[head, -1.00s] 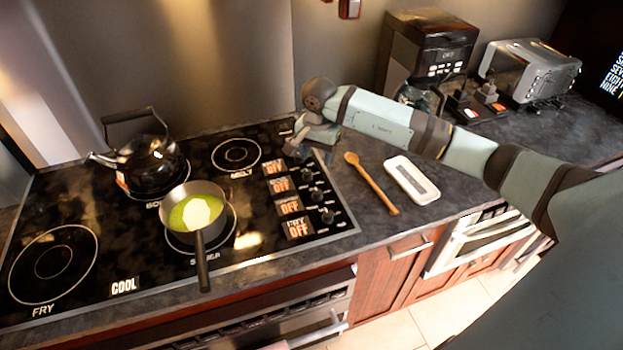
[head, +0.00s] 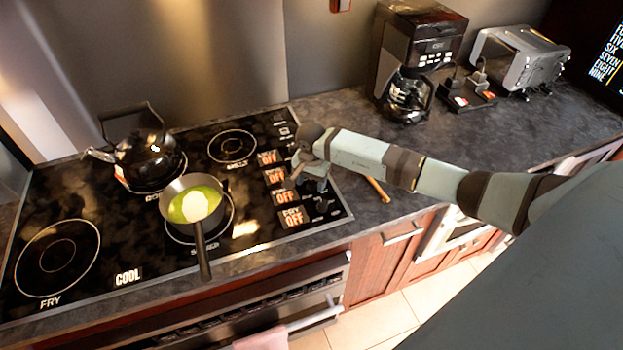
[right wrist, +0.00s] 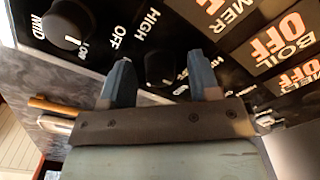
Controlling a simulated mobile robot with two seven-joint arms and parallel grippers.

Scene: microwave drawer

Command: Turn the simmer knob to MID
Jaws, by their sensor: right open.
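The simmer display (head: 286,197) reads OFF on the cooktop's control strip; its lower part also shows in the right wrist view (right wrist: 220,10). A black knob (right wrist: 160,68), which seems to be the simmer knob, sits between the fingertips of my right gripper (right wrist: 160,66). The fingers are open, one on each side, with gaps beside the knob; I cannot tell whether either touches it. In the head view my right gripper (head: 315,182) is over the knob row and hides that knob. My left gripper is not in view.
A neighbouring knob (right wrist: 66,23) is at upper left in the wrist view, marked MID and LOW. A pan (head: 195,202) of green food sits on the simmer burner. A kettle (head: 150,155) stands behind it. A wooden spoon (head: 378,190) lies beside the cooktop.

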